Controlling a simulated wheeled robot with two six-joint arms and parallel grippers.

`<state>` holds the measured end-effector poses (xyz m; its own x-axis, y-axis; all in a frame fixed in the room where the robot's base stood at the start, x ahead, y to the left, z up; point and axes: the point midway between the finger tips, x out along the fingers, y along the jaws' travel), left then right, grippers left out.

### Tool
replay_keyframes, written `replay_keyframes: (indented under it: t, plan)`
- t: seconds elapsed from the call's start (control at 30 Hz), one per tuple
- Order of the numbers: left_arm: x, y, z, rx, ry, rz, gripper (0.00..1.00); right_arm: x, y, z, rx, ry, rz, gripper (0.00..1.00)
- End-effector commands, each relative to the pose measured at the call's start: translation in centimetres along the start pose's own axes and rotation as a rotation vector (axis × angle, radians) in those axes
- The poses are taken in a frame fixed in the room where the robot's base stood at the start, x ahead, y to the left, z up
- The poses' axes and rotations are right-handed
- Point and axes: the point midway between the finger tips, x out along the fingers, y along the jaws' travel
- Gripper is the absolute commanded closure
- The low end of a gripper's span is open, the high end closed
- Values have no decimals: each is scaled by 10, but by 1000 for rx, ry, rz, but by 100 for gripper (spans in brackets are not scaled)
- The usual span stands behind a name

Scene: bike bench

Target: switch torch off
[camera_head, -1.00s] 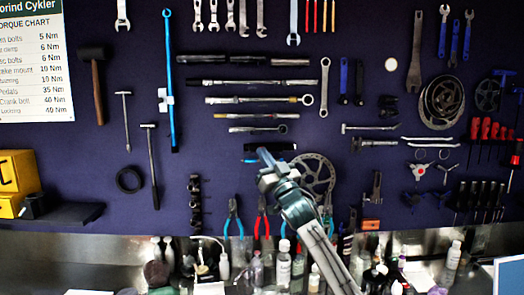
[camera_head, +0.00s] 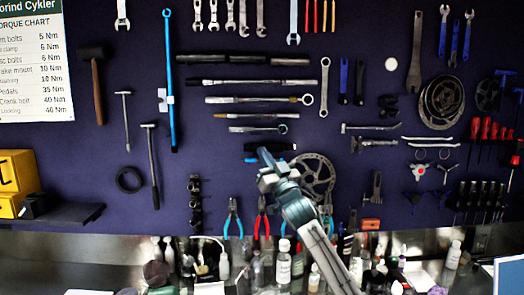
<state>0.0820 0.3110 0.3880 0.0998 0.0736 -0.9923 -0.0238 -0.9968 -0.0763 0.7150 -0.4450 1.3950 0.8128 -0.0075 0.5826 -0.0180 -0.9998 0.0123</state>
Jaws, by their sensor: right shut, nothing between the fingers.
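My right gripper (camera_head: 264,155) reaches up from the lower right in front of the tool wall. Its fingers are closed together with nothing between them. A short dark cylinder with blue at its lower edge (camera_head: 284,147), which may be the torch, lies level on the wall right at the fingertips. The fingertips overlap it in the picture; I cannot tell whether they touch it. Its switch is too small to make out. My left gripper is not in view.
The dark tool wall (camera_head: 350,200) carries wrenches, bars, pliers and a chainring disc (camera_head: 328,170) close to my right gripper. Below, a crowded bench holds several bottles, including a white one (camera_head: 284,262). A yellow box (camera_head: 18,172) sits at the left.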

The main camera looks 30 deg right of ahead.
Motion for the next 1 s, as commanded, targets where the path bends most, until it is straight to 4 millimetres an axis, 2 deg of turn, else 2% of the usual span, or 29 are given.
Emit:
replay_keyframes:
  t: [1.0]
  plan:
    - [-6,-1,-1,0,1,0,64,6,4,4,0,0,0,100]
